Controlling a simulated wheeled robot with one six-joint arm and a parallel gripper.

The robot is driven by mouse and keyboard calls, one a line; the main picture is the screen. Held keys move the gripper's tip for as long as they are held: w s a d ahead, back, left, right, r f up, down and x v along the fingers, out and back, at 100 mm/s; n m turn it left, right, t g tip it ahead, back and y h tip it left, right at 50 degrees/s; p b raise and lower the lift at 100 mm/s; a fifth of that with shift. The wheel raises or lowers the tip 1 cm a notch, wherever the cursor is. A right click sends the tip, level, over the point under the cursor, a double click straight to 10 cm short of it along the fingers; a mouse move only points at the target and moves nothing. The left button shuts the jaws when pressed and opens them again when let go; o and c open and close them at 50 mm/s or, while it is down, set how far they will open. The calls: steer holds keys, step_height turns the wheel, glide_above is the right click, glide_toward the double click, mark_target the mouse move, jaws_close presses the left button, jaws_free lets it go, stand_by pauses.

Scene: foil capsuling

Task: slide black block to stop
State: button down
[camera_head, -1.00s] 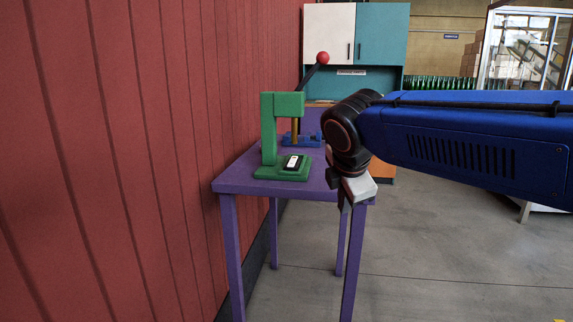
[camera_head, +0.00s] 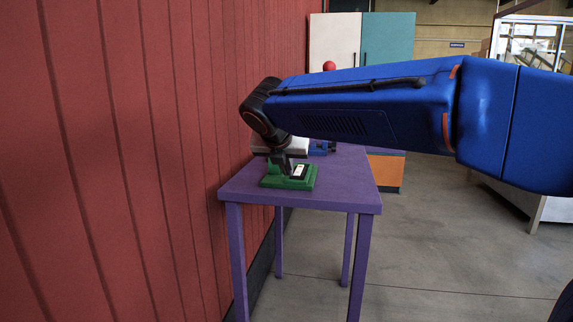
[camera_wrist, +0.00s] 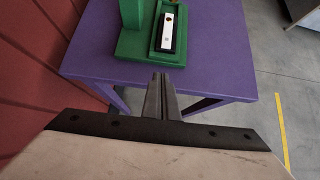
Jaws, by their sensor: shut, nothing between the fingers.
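The black block (camera_head: 299,171) lies on the green base (camera_head: 292,184) of the press and carries a white strip on top. In the wrist view the block (camera_wrist: 167,34) sits lengthwise in a green channel, with dark edges around the strip. My gripper (camera_head: 283,170) is over the base, just left of the block in the head view. In the wrist view my gripper (camera_wrist: 160,76) is shut and empty, its fingertips below the base's near edge in the picture. I cannot tell which part is the stop.
The green press post (camera_wrist: 133,14) rises left of the block. The purple table (camera_head: 340,185) has free room to the right. A red wall (camera_head: 110,160) stands close on the left. A blue fixture (camera_head: 320,147) is behind, and a red ball (camera_head: 329,66) shows above my arm.

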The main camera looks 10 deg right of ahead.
mark_target(297, 169)
steer(key=x, duration=0.6)
steer(key=shift+w+d, duration=0.1)
steer(key=shift+w+d+r, duration=0.1)
steer(key=shift+w+d, duration=0.05)
steer(key=shift+w, duration=0.35)
steer(key=shift+w+d, duration=0.15)
steer(key=shift+w, duration=0.4)
steer(key=shift+w+d, duration=0.2)
steer(key=shift+w, duration=0.45)
steer(key=w, duration=0.2)
steer(key=w+d, duration=0.1)
steer(key=w, duration=0.1)
steer(key=w+d, duration=0.1)
steer(key=w, duration=0.1)
steer(key=shift+w, duration=0.25)
